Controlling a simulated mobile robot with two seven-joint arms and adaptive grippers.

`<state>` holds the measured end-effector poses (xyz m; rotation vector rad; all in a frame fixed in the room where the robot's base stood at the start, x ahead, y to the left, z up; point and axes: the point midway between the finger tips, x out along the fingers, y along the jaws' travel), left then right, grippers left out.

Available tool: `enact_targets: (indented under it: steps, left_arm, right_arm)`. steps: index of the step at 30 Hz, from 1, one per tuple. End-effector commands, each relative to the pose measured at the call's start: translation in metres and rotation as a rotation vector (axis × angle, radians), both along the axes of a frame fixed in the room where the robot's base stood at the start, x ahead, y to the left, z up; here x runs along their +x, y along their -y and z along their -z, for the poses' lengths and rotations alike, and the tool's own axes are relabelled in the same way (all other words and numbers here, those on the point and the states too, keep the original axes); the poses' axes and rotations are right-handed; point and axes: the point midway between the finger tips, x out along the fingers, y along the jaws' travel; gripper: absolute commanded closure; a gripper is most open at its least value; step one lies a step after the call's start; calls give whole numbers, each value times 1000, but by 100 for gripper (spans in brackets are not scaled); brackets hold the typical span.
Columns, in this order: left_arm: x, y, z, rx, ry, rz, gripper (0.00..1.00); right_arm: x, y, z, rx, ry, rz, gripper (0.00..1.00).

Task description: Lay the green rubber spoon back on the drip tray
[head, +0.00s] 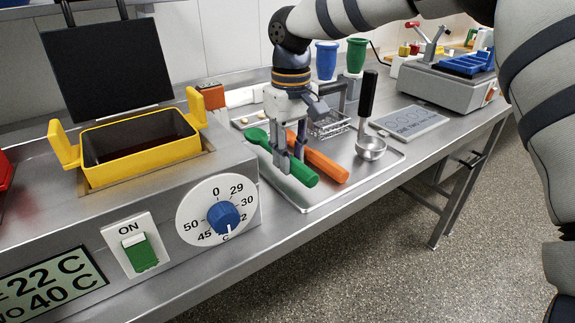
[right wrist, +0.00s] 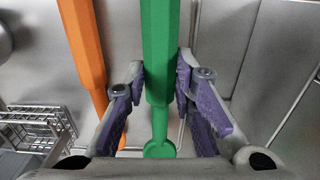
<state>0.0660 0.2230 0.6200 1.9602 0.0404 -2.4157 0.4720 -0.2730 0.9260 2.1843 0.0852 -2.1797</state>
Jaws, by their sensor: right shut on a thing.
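The green rubber spoon (head: 302,173) is between the fingers of my right gripper (head: 288,162), over the left part of the metal drip tray (head: 322,198). In the right wrist view the green handle (right wrist: 160,40) runs between the purple-padded fingers of the gripper (right wrist: 160,75), which is shut on it. The narrower neck and rounded end show lower, partly hidden by the gripper body. In the head view the spoon looks close to the tray; I cannot tell whether it touches. My left gripper is not in view.
An orange-handled utensil (head: 325,164) lies right beside the green spoon. A ladle (head: 371,149) with a black handle and a wire basket (head: 330,126) are farther right. A yellow-rimmed fryer (head: 140,148) with a dial stands left. The tray's front right is clear.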

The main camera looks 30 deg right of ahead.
Motion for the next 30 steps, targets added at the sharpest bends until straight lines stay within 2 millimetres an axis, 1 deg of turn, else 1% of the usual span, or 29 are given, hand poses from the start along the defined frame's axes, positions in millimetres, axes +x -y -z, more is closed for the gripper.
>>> enact_targets:
  steps: [1, 4, 11, 12, 13, 14, 22, 24, 25, 28, 30]
  left_arm:
    - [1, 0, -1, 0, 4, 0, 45]
    - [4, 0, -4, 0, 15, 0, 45]
    - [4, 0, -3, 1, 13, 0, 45]
    - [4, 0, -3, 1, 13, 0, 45]
    - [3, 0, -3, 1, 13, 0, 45]
    - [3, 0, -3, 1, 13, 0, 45]
    - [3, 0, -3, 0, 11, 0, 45]
    - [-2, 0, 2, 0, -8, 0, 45]
    - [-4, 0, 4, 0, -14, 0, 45]
    - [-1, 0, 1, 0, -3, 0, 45]
    - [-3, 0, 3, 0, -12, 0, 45]
  right_arm:
    - [-1, 0, 11, -1, -6, 0, 100]
    - [-1, 0, 24, -2, 0, -1, 100]
    - [-1, 0, 26, -1, 0, -1, 100]
    - [-1, 0, 26, -1, 0, -1, 67]
    - [-1, 0, 26, -1, 0, -1, 60]
    - [-1, 0, 26, -1, -1, -1, 56]
    - [-1, 0, 27, -1, -1, -1, 56]
    - [-1, -1, 33, 2, -7, 0, 56]
    - [-1, 0, 33, 1, -6, -1, 56]
    - [0, 0, 3, -3, 3, -1, 56]
    - [4, -1, -17, -4, 3, 0, 56]
